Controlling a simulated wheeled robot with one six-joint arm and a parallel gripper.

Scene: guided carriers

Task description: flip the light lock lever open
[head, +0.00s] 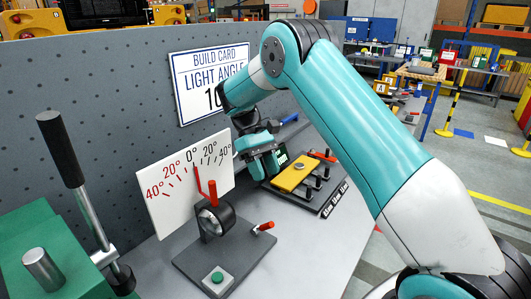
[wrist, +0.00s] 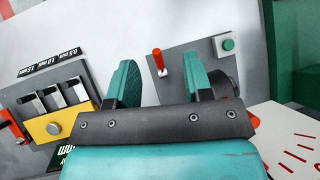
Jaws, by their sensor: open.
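The light lock lever (head: 264,227) is a short red-tipped handle on the right side of the dark grey lamp stand (head: 190,262). It also shows as a red handle standing on the plate in the wrist view (wrist: 157,60). The lamp (head: 228,215) is a black ring-shaped housing in front of a white angle scale (head: 165,205), with a red pointer near the 0° side. My gripper (head: 266,165) is open and empty, above and behind the stand. In the wrist view its two teal fingers (wrist: 160,62) frame the lever, apart from it. The right finger partly hides the lamp.
A green button (head: 217,277) sits on the stand's front corner. A gauge rack with a yellow block (head: 295,174) and red handle lies to the right. A green press with a tall black-gripped lever (head: 62,150) stands at left. A build card (head: 190,85) hangs behind, partly hidden by my arm.

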